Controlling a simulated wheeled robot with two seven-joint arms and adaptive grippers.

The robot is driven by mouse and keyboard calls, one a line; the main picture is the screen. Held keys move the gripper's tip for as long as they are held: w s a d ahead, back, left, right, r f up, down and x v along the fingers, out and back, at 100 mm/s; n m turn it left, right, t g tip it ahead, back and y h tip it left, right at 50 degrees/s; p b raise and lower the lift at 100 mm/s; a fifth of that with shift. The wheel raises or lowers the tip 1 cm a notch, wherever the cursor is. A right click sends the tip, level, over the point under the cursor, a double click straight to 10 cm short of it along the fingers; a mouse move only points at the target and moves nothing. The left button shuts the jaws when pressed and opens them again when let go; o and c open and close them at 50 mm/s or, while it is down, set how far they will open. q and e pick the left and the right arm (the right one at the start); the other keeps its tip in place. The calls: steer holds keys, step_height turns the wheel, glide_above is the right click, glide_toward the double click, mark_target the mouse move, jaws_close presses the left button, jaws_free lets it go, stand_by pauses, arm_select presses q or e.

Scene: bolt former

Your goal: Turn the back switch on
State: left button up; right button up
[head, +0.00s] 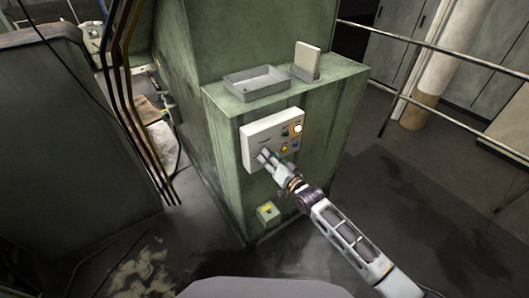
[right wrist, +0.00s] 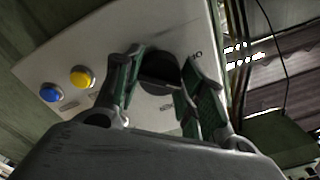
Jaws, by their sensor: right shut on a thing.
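A pale control panel (head: 258,132) is on the front of a green machine cabinet. My right gripper (head: 265,157) is at the panel's lower left part. In the right wrist view, a dark round switch knob (right wrist: 160,70) on the panel (right wrist: 112,32) sits between the two fingers of my right gripper (right wrist: 163,62), which is shut on it. The knob's setting cannot be read. In the head view the gripper hides the knob. My left gripper is not in view.
A yellow button (right wrist: 82,77) and a blue button (right wrist: 50,92) are beside the gripper on the panel. A lit lamp (head: 297,128) is at its upper right. A metal tray (head: 257,84) lies on the cabinet. A small box (head: 268,212) is lower down. Railings (head: 440,50) stand at right.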

steer(key=m, duration=0.3)
steer(key=o, duration=1.3)
steer(key=shift+s+d, duration=0.1)
steer(key=p+v, duration=0.4)
steer(key=v, duration=0.3)
steer(key=shift+s+d, duration=0.25)
steer(key=shift+s, duration=0.05)
steer(key=shift+f, duration=0.1)
